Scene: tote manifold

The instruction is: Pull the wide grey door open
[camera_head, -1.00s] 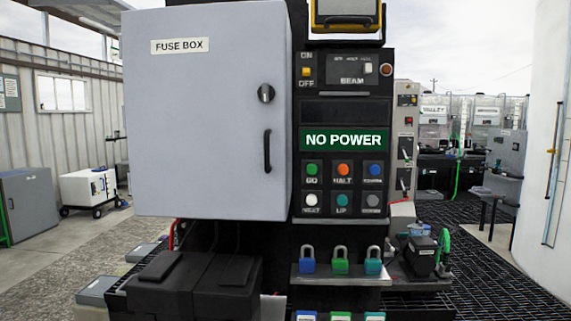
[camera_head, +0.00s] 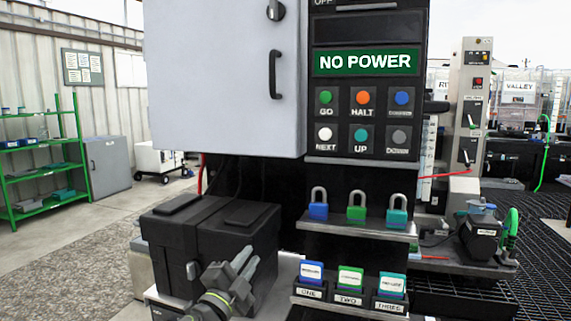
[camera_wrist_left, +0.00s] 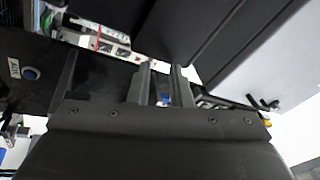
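The wide grey door (camera_head: 215,75) of the fuse box fills the upper left of the head view, and its upper part is out of frame. Its black vertical handle (camera_head: 275,74) is near its right edge, with a dark round latch (camera_head: 275,10) above. The door looks shut. My left gripper (camera_head: 248,262) is low in the head view, in front of a black box and well below the handle, touching nothing I can see. Its two fingers stand apart with an empty gap in the left wrist view (camera_wrist_left: 162,72). My right gripper is not in view.
A black box (camera_head: 200,245) stands under the door. Right of the door are the control panel (camera_head: 365,105), a shelf with padlocks (camera_head: 357,230) and labelled bins (camera_head: 348,297). A motor-like unit (camera_head: 480,235) is at the right. Open floor lies at the left.

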